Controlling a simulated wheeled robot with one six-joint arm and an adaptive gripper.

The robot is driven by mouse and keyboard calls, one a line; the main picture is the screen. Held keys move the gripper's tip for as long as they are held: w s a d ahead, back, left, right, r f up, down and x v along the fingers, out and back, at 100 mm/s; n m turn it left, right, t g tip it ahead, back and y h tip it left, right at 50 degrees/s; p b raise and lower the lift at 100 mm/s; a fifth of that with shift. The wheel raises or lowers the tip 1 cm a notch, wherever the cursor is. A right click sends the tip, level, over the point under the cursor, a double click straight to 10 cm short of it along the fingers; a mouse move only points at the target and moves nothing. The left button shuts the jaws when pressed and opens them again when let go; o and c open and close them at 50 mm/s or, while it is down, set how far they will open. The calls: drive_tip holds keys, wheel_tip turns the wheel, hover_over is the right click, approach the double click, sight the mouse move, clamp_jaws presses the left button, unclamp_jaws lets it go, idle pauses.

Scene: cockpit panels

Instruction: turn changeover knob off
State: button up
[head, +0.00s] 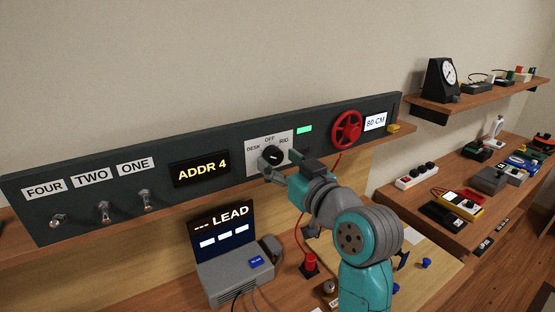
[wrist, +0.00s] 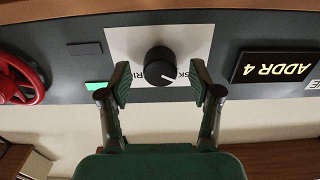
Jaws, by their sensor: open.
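The changeover knob (head: 270,156) is a round black knob on a white plate with the labels DESK, OFF and RIG. In the wrist view, which is turned upside down, the knob (wrist: 158,66) has a white pointer line on the side toward the DESK label. My gripper (head: 275,174) is at the panel, just in front of the knob. In the wrist view the open fingers of my gripper (wrist: 160,82) stand on either side of the knob, with a gap to it on both sides.
The dark panel also carries a red handwheel (head: 347,129), a green light (head: 304,129), an ADDR 4 display (head: 201,169) and several toggle switches (head: 104,211). A grey box with a LEAD screen (head: 222,228) stands below. A red plunger-like part (head: 310,265) is under my arm.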

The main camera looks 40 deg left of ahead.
drive_tip(key=shift+w+a, duration=0.25)
drive_tip(key=shift+a, duration=0.45)
drive_tip(key=c, duration=1.1)
drive_tip(key=shift+c, duration=0.2)
drive_tip(key=shift+m, duration=0.3)
drive_tip(key=m, duration=1.1)
drive_tip(key=shift+m, duration=0.3)
